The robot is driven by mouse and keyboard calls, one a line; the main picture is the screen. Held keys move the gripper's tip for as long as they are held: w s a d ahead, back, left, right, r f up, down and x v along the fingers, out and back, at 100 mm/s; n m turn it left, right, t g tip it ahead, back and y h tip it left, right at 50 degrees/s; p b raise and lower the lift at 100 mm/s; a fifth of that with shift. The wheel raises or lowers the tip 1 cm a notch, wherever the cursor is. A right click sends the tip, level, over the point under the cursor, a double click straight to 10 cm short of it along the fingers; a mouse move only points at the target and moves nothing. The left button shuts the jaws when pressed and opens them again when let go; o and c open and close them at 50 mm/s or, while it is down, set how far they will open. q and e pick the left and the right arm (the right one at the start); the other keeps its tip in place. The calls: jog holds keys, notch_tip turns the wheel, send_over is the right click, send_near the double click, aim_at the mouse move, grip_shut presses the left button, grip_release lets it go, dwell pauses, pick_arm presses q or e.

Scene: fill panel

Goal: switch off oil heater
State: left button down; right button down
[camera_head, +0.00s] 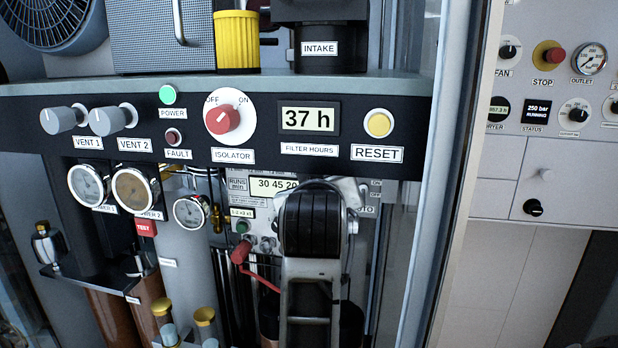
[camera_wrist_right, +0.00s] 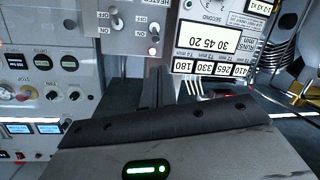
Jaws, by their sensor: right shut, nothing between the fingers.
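In the right wrist view a grey panel carries a toggle switch (camera_wrist_right: 154,28) under an upside-down label that reads HEATER. In the head view my right wrist hides the fingers and the heater switch. My left gripper is not in view.
Above are the red isolator knob (camera_head: 222,119) and the yellow reset button (camera_head: 379,124). A pale frame edge (camera_head: 452,190) runs down the right.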

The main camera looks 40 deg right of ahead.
jog(key=shift+d, duration=0.1)
pick_arm(q)
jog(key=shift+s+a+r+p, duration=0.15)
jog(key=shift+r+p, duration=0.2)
jog(key=shift+p, duration=0.45)
pick_arm(e)
jog(key=x, duration=1)
pick_arm(q)
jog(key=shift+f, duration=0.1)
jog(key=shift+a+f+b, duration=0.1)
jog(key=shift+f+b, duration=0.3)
jog(key=shift+b, duration=0.7)
pick_arm(e)
jog(key=shift+s+f+t+h, duration=0.1)
jog(key=shift+f+t+h, duration=0.1)
jog(key=shift+t+h, duration=0.4)
